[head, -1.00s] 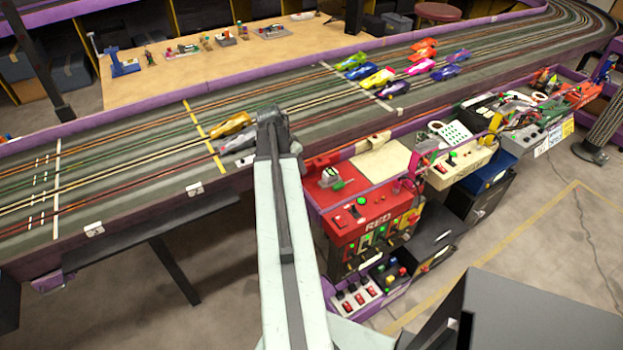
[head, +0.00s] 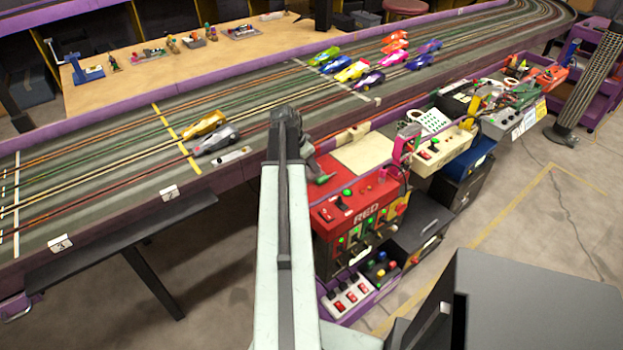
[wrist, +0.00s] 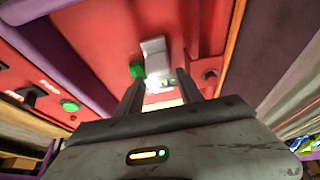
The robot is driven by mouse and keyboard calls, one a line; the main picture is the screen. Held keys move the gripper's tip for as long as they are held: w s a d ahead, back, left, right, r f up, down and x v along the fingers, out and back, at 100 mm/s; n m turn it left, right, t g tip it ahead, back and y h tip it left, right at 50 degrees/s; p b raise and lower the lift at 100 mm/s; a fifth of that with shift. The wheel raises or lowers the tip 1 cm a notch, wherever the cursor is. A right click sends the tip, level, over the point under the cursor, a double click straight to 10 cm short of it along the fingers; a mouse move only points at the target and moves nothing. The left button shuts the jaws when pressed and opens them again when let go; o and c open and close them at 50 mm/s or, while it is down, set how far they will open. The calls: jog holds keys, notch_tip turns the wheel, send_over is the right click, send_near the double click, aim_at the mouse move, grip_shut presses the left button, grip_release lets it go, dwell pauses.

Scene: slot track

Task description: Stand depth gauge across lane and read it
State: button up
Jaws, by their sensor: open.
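A small grey-white device with a green knob, which looks like the depth gauge (wrist: 153,48), sits on the red surface in the wrist view. In the head view my arm mostly hides it, and only a green and grey bit shows beside the arm. My gripper (wrist: 160,88) is open, its two dark fingers pointing at the device's near end. I cannot tell whether they touch it. The lane track (head: 90,190) runs across the head view, with a yellow line, a gold car (head: 204,124) and a silver car (head: 216,140) on it.
The red control box (head: 365,200) and several other control boxes line the track's near side. More cars stand farther up the track. A wooden bench (head: 130,85) with small tools lies behind it. A dark post (head: 585,90) stands at right.

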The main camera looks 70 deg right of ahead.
jog(key=shift+b+x, duration=0.4)
jog(key=shift+x, duration=0.7)
jog(key=shift+r, duration=0.1)
jog(key=shift+c, duration=0.3)
grip_shut()
notch_tip(320, 180, up, 10)
jog(key=p, duration=1)
